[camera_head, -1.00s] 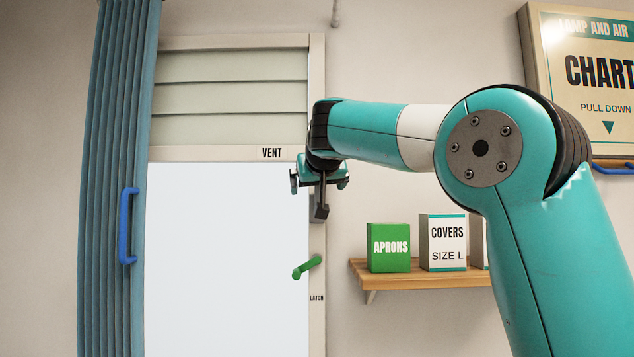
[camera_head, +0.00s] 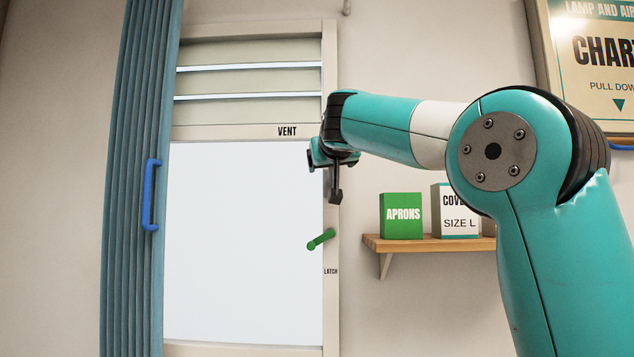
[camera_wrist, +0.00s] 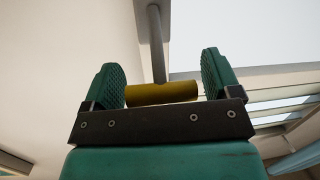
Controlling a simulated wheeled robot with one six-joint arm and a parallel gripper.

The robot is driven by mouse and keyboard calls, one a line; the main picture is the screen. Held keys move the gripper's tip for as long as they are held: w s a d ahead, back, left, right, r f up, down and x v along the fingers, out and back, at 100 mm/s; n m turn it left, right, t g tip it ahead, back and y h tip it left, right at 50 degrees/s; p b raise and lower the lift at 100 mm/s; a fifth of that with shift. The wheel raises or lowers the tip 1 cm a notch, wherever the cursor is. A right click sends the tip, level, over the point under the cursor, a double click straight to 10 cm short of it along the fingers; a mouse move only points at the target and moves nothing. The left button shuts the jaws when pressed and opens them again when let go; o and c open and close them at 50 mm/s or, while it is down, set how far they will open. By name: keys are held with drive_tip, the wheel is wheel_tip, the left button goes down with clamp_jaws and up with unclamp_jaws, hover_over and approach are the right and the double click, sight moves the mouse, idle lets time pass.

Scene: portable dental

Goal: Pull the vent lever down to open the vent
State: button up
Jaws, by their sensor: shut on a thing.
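The vent (camera_head: 250,82) is the slatted panel above the bright window pane, with a VENT label (camera_head: 287,131) under it. Bright gaps show between its slats, so it stands at least partly open. In the wrist view, my gripper (camera_wrist: 161,80) is shut on the lever's yellow handle (camera_wrist: 162,94), which lies crosswise between the two ridged teal fingers. A grey lever bar (camera_wrist: 156,45) runs from the handle to the top of the picture. In the head view, my gripper (camera_head: 322,154) is at the window's right frame, below the vent's right end; the yellow handle is hidden there.
A green latch handle (camera_head: 321,239) sits lower on the window frame. A shelf (camera_head: 420,244) with an APRONS box (camera_head: 401,216) and a COVERS box (camera_head: 457,212) is at the right. A blue curtain (camera_head: 140,90) with a blue handle (camera_head: 152,195) hangs left. A chart (camera_head: 590,60) hangs upper right.

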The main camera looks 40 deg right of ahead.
sight(331, 174)
drive_tip(key=f+t+b, duration=0.1)
drive_tip(key=b, duration=0.2)
drive_tip(key=s+f+t+h+b, duration=0.1)
drive_tip(key=f+b, duration=0.1)
drive_tip(key=b, duration=0.1)
drive_tip(key=shift+a+h+b, duration=0.2)
drive_tip(key=shift+h+b, duration=0.1)
drive_tip(key=f+t+b, duration=0.1)
drive_tip(key=b, duration=0.3)
drive_tip(key=f+t+h+b, duration=0.1)
drive_tip(key=t+b, duration=0.1)
drive_tip(key=b, duration=0.2)
drive_tip(key=shift+s+a+n+b, duration=0.15)
drive_tip(key=shift+s+n+b, duration=0.05)
drive_tip(key=shift+n+b, duration=0.1)
drive_tip(key=f+t+h+b, duration=0.1)
drive_tip(key=t+b, duration=0.1)
drive_tip(key=b, duration=0.3)
drive_tip(key=shift+f+n+h, duration=0.15)
drive_tip(key=shift+n+h, duration=0.15)
drive_tip(key=shift+h, duration=0.1)
drive_tip(key=t+b, duration=0.3)
drive_tip(key=shift+w+f+n, duration=0.15)
drive_tip(key=shift+f+n, duration=0.15)
drive_tip(key=shift+f, duration=0.1)
drive_tip(key=shift+w+f+b, duration=0.15)
drive_tip(key=shift+f+b, duration=0.1)
drive_tip(key=shift+b, duration=0.2)
